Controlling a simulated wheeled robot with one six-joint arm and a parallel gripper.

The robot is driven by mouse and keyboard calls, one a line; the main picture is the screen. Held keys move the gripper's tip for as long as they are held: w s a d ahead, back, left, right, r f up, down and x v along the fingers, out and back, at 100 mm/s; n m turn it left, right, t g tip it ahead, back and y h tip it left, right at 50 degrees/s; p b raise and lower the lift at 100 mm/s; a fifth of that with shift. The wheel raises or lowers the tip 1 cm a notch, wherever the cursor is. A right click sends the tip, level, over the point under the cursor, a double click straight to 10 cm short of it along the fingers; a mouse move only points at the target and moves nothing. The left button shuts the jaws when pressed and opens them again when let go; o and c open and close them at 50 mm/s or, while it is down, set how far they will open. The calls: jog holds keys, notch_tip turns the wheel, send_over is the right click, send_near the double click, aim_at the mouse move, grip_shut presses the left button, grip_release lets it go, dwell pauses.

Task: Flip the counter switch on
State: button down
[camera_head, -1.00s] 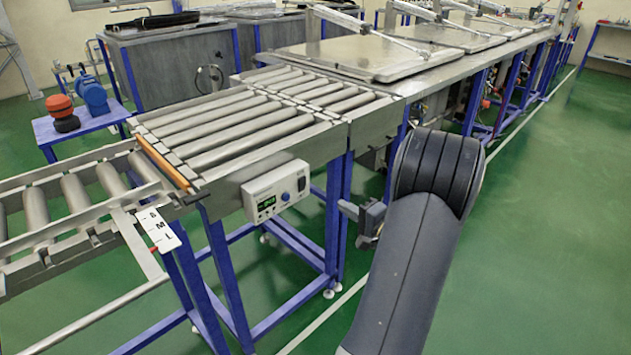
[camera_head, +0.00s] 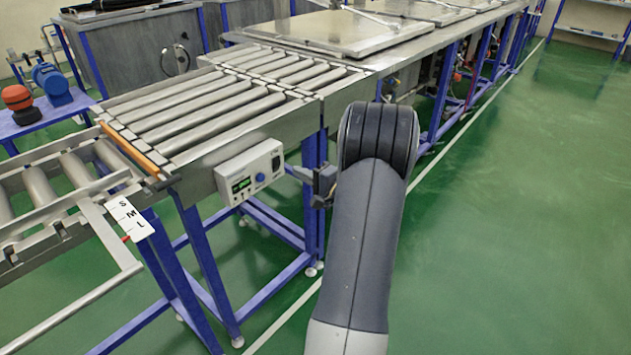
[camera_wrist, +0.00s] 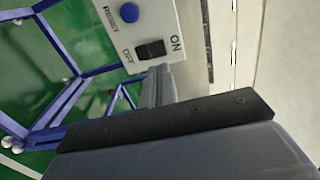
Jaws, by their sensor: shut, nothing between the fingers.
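The counter (camera_head: 232,186) is a pale box with a green display, on the side of the roller conveyor. Its black rocker switch (camera_wrist: 150,49) shows in the wrist view, between the ON and OFF labels; which way it is pressed is hard to tell. A round blue RESET button (camera_wrist: 129,13) is beside it. My gripper (camera_head: 291,170) is at the right end of the box, fingers pointing at its switch side. In the wrist view my gripper (camera_wrist: 160,72) is shut and empty, its tips just below the switch. I cannot tell whether they touch the box.
The roller conveyor (camera_head: 190,118) stands above and behind the counter, on blue legs. A white S-M-L label plate (camera_head: 127,218) is at the left. A blue side table (camera_head: 40,122) with orange and blue items stands far left. Green floor is clear at the right.

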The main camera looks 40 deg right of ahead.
aim_at(277, 160)
jog(key=w, duration=0.6)
jog(key=shift+w+a, duration=0.1)
jog(key=shift+a, duration=0.15)
jog(key=shift+r, duration=0.15)
jog(key=shift+w+r+p, duration=0.15)
jog(key=shift+r+p, duration=0.05)
jog(key=shift+p, duration=0.6)
jog(key=shift+f+g, duration=0.15)
jog(key=shift+g, duration=0.15)
jog(key=shift+f, duration=0.1)
